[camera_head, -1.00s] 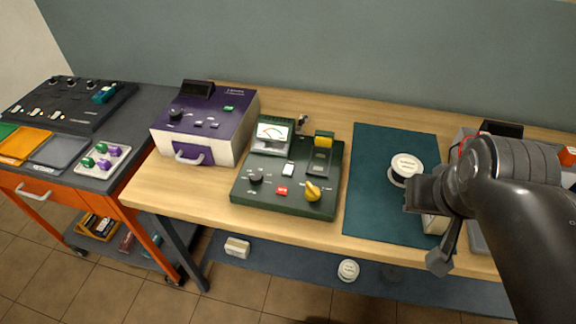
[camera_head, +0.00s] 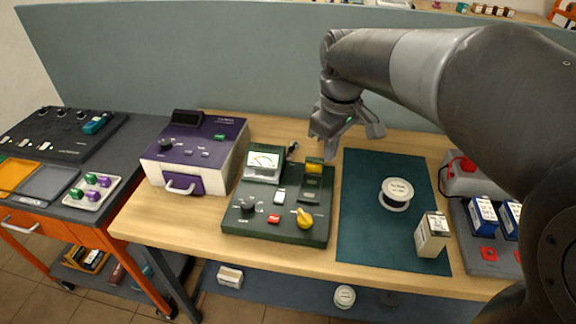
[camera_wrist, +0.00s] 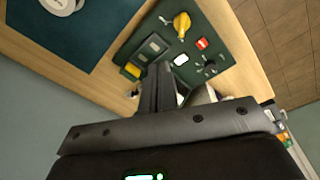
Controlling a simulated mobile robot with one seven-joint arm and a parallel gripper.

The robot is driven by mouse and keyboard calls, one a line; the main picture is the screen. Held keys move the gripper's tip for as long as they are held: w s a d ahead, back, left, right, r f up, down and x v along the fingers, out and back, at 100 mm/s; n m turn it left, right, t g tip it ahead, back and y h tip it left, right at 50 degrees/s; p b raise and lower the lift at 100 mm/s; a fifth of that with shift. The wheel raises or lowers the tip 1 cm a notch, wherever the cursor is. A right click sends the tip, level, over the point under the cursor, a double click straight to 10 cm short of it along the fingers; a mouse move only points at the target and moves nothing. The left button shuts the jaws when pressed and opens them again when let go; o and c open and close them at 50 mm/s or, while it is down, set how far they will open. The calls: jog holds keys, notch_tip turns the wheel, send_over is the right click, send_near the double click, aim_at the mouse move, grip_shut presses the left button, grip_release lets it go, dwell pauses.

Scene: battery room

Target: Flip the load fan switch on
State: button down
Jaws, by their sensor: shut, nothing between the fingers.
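The green tester panel (camera_head: 240,226) lies on the wooden bench. The labels are too small to read, so I cannot tell which is the load fan switch. My gripper (camera_head: 322,140) is shut and empty, above the panel's back right. In the wrist view its fingers (camera_wrist: 159,80) point toward the white switch (camera_wrist: 181,60) and partly cover the panel; the red switch (camera_wrist: 202,43) is clear.
A purple-and-white unit (camera_head: 195,150) stands left of the panel. A teal mat (camera_head: 365,225) at right holds a white spool (camera_head: 396,194) and a boxy cell (camera_head: 432,235). A grey tray with blue cells (camera_head: 482,216) is farther right. The bench front edge is clear.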

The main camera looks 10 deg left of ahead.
aim_at(279, 200)
jog(key=w+a+f+n+g, duration=0.1)
jog(key=w+a+f+n, duration=0.1)
jog(key=a, duration=0.4)
jog(key=w+a+f+n+g, duration=0.1)
jog(key=w+a+f+n, duration=0.2)
jog(key=a, duration=0.3)
jog(key=shift+w+a+f+n, duration=0.15)
jog(key=shift+w+f+n, duration=0.15)
jog(key=shift+f+n, duration=0.2)
jog(key=f, duration=0.4)
jog(key=s+f, duration=0.1)
jog(key=f, duration=0.9)
jog(key=shift+s, duration=0.35)
jog(key=shift+s+f, duration=0.1)
jog(key=shift+f, duration=0.05)
